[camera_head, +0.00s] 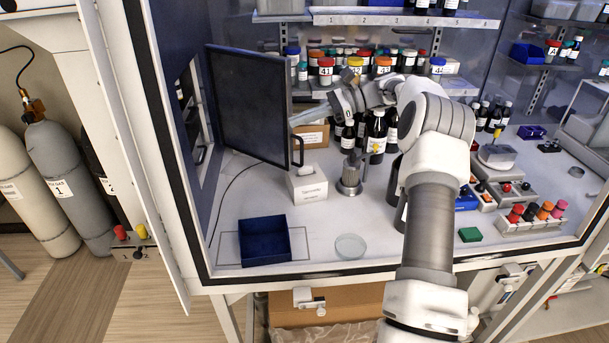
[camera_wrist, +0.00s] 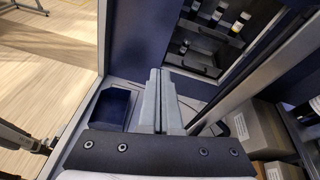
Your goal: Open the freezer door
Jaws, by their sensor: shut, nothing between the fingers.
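The freezer door (camera_head: 248,105) is a dark panel standing out from the left wall of the enclosure, swung open. Its bar handle (camera_head: 299,150) is at the lower right edge. The freezer opening (camera_head: 187,112) shows in the left wall; in the wrist view the opening (camera_wrist: 212,38) holds several bottles. The door also shows there as a slanting strip (camera_wrist: 262,66) to the right of the opening. My gripper (camera_head: 292,121) is at the door's right edge, above the handle. Its fingers are closed together and empty in the wrist view (camera_wrist: 159,72). I cannot tell whether they touch the door.
A blue tray (camera_head: 264,241) and a glass dish (camera_head: 350,247) lie at the front of the bench. A white box (camera_head: 307,184) stands below the door. Several bottles crowd behind my gripper. The bench between tray and dish is clear.

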